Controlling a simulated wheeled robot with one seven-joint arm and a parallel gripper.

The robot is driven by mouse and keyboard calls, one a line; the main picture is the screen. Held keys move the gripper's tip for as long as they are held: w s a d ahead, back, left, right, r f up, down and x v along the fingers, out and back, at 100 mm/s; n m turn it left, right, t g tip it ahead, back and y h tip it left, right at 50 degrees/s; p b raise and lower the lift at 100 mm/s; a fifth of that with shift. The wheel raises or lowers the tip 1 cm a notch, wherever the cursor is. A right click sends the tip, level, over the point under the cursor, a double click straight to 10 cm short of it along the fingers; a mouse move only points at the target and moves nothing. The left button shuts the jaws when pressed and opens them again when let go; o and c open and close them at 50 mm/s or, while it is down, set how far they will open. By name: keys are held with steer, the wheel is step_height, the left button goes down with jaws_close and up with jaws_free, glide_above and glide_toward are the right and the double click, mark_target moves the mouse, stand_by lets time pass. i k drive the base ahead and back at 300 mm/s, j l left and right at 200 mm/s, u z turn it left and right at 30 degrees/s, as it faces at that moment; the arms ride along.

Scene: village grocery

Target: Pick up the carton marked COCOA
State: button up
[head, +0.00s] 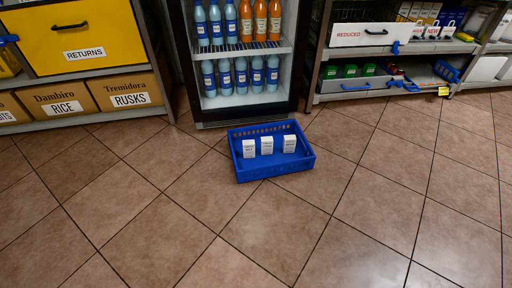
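Three small white cartons stand upright in a blue crate (244,172) on the tiled floor: a left carton (249,148), a middle carton (267,145) and a right carton (289,144). Each has dark print on its front, too small to read, so I cannot tell which one, if any, is marked COCOA. The cartons stand apart from each other, with bare crate floor in front of them. My gripper is not in view.
An open-fronted cooler (190,60) of bottles stands right behind the crate. Shelving with a yellow RETURNS drawer (110,25) and RICE and RUSKS boxes (125,91) is at left. Shelves with a REDUCED bin (350,36) are at right. The floor in front is clear.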

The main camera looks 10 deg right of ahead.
mark_target(267, 143)
steer(key=u, duration=1.15)
steer(key=i+l+u, duration=0.2)
steer(key=l, duration=0.2)
steer(key=l+u, duration=0.15)
steer(key=l, duration=0.3)
steer(key=i+l, duration=0.1)
steer(key=l, duration=0.25)
steer(key=i+l, duration=0.15)
steer(key=l, duration=0.25)
steer(key=i+l, duration=0.1)
steer(key=l, duration=0.25)
steer(key=i+l, duration=0.1)
steer(key=l, duration=0.3)
steer(key=i+l, duration=0.15)
steer(key=l, duration=0.2)
steer(key=i+l, duration=0.1)
steer(key=l, duration=0.3)
steer(key=i+l, duration=0.15)
steer(key=l, duration=0.2)
